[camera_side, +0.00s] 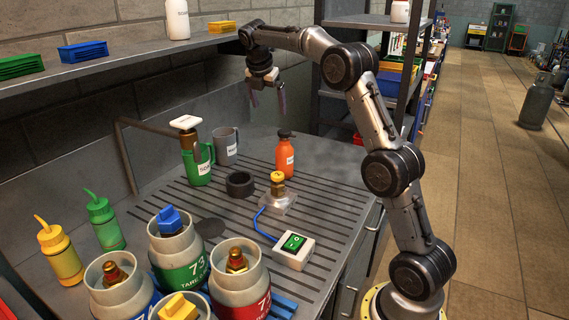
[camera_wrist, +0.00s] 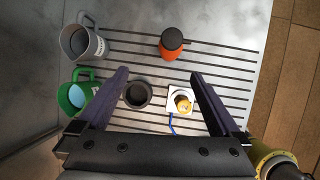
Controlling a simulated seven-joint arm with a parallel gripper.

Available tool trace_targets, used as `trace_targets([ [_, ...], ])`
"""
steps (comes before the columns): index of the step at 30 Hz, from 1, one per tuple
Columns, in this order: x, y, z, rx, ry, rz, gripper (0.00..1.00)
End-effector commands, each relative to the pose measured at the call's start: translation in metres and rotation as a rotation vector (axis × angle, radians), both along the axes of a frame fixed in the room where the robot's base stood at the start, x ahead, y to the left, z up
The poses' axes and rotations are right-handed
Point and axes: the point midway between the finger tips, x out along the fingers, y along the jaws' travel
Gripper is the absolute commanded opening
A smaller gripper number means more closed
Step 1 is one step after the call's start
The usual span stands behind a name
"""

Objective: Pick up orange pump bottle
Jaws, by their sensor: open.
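The orange bottle (camera_side: 285,158) stands upright on the slotted worktop, with a dark top and a white label on its side. In the wrist view the orange bottle (camera_wrist: 171,42) is seen from above, beyond the fingertips and between their lines. My gripper (camera_side: 267,98) is open and empty, pointing down, well above the worktop and apart from the bottle. In the wrist view my gripper (camera_wrist: 160,75) shows its two dark fingers spread wide.
A grey mug (camera_side: 225,147) and a green mug (camera_side: 199,168) stand left of the bottle. A dark ring (camera_side: 240,184), a small valve on a clear base (camera_side: 277,190) and a green switch box (camera_side: 293,250) are nearer. Several gas cylinders (camera_side: 180,262) fill the front. A shelf (camera_side: 130,62) runs behind.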

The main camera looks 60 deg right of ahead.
Motion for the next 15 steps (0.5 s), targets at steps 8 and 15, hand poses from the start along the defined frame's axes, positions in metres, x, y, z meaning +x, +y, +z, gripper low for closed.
trace_targets([
  [8,-0.002,-0.036,-0.063,0.040,0.087,-0.060,1.00],
  [15,-0.004,-0.052,-0.098,0.040,0.087,-0.064,1.00],
])
